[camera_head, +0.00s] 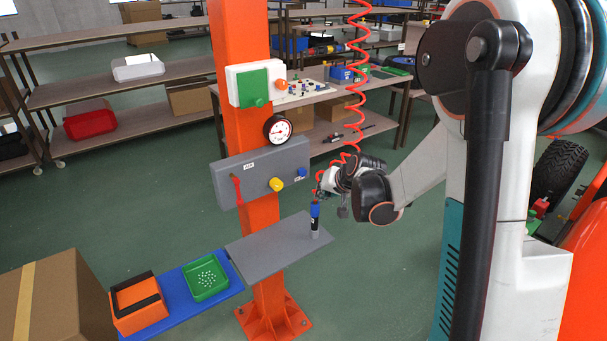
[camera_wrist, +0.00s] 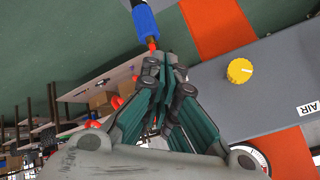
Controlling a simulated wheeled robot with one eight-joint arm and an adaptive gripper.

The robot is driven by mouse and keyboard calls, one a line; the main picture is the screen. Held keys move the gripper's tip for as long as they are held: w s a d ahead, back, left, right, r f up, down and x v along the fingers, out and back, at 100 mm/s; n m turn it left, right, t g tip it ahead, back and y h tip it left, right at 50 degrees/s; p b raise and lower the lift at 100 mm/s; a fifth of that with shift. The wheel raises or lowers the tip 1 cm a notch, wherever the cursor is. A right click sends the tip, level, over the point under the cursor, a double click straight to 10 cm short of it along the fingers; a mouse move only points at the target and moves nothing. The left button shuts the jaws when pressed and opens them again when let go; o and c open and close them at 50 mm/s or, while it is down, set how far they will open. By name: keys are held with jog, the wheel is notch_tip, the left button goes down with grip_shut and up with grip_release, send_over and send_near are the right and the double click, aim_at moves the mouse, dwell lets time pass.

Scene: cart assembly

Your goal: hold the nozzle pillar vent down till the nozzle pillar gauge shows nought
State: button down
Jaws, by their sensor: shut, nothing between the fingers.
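The orange nozzle pillar (camera_head: 233,140) carries a grey panel (camera_head: 225,178) marked AIR, with a red lever (camera_head: 238,190), a yellow knob (camera_head: 276,184) and a small blue button (camera_head: 301,172) at its right end, which looks like the vent. The round white gauge (camera_head: 277,129) sits above the panel; its needle is too small to read. In the wrist view the yellow knob (camera_wrist: 240,70) is right of my fingertips and the gauge (camera_wrist: 250,160) is partly hidden. My gripper (camera_wrist: 168,72) is shut and empty by the panel's button end (camera_head: 320,188).
A blue-handled air nozzle (camera_head: 315,216) stands on the grey shelf (camera_head: 265,250) below my gripper. A red coiled hose (camera_head: 357,75) hangs close to my wrist. A green tray (camera_head: 206,279) and an orange box (camera_head: 139,303) are on the blue board at lower left.

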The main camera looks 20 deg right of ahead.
jog(key=w+a, duration=0.1)
jog(key=w, duration=0.5)
jog(key=shift+a, duration=0.2)
jog(key=shift+w, duration=0.25)
dwell(1.1)
jog(key=shift+w, duration=0.25)
jog(key=shift+w+a, duration=0.15)
jog(key=shift+w, duration=0.35)
dwell(0.8)
jog(key=shift+s, duration=0.15)
dwell(0.3)
jog(key=shift+s+d, duration=0.2)
jog(key=shift+s, duration=0.55)
jog(key=s, duration=0.2)
jog(key=s+d, duration=0.1)
jog(key=s, duration=0.2)
jog(key=shift+b, duration=0.35)
